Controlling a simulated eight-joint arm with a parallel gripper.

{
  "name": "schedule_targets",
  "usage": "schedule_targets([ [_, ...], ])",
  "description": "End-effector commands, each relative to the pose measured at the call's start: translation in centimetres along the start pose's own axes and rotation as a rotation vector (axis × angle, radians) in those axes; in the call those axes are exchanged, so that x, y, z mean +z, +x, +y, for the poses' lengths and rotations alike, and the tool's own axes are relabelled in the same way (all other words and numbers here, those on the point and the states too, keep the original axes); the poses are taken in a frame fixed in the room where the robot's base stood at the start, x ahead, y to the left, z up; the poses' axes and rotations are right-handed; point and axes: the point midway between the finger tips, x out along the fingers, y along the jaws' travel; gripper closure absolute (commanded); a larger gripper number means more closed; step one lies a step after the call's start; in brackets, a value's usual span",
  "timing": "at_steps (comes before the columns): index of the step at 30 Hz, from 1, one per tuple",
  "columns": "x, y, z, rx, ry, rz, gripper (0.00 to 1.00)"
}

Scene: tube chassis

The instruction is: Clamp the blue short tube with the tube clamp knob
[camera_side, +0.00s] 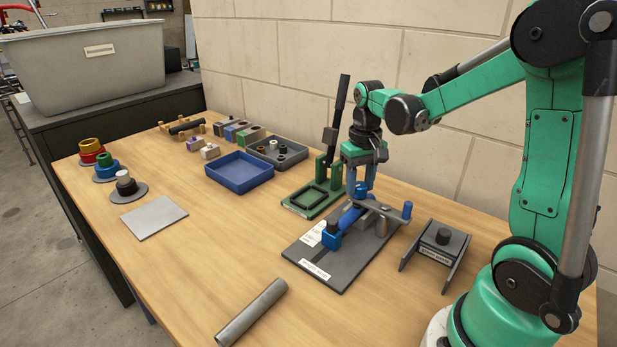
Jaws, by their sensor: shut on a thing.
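The blue short tube (350,216) lies slantwise on the dark grey clamp plate (335,272), partly hidden under a grey bar and my gripper. My gripper (361,187) points down over the tube's far end and is shut on a small blue knob (361,192), which looks like the tube clamp knob. The fingers hide part of it. I cannot tell how tightly the bar presses on the tube.
A green fixture (308,202) with a tall black lever stands behind the plate. A grey bracket (438,243) stands close on the right. A loose grey tube (252,312) lies in front. A blue tray (239,173) is back left.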

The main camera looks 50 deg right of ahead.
Motion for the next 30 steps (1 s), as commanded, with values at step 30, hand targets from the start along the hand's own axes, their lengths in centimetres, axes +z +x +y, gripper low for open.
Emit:
schedule_targets([
  [30,0.03,-0.03,0.08,0.0,0.963,0.0,1.0],
])
